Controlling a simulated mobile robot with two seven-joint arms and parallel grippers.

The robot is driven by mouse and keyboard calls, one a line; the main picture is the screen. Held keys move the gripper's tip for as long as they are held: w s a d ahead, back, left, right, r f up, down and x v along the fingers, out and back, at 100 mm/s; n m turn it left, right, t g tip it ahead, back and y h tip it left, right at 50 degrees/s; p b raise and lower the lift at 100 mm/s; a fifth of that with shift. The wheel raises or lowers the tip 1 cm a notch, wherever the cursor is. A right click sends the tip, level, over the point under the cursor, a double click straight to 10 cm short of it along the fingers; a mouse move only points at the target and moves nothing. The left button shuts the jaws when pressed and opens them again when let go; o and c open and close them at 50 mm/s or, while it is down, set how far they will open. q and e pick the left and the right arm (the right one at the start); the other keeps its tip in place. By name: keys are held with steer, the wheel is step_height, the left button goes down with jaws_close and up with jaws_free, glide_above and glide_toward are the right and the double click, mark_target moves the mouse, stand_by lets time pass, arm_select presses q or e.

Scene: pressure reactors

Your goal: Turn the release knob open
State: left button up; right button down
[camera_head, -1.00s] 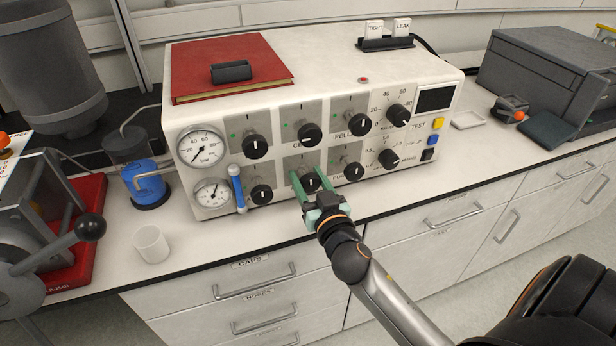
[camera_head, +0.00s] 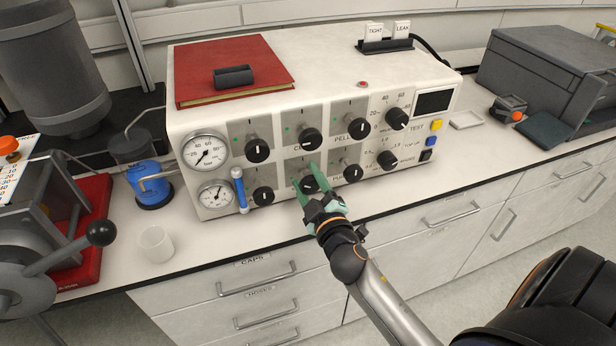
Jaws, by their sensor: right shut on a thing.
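A black knob (camera_head: 309,184) with a white mark sits in the lower row of the white control box (camera_head: 420,75), second from the left. Its label is mostly hidden by my gripper, so I cannot read whether it says release. My right gripper (camera_head: 312,185) has its green fingers on either side of this knob and is shut on it. The fingers sit tilted across the knob. My left gripper is not in view.
Close neighbours are the knobs above (camera_head: 307,139), left (camera_head: 263,195) and right (camera_head: 352,173). A blue-and-white tube (camera_head: 239,190) and two gauges (camera_head: 207,151) are left. A red book (camera_head: 225,60) lies on top. A white cup (camera_head: 156,243) stands on the counter.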

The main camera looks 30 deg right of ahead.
steer(key=n+p, duration=0.1)
steer(key=n, duration=0.5)
steer(key=shift+n, duration=0.3)
steer(key=n+p, duration=0.1)
steer(key=n, duration=0.4)
steer(key=shift+f+n, duration=0.1)
steer(key=shift+n, duration=0.5)
steer(key=shift+c, duration=1.3)
jaws_free()
steer(key=shift+s, duration=0.1)
steer(key=b+v, duration=0.3)
steer(key=v, duration=0.9)
steer(key=shift+a+b, duration=0.15)
steer(key=shift+b, duration=0.25)
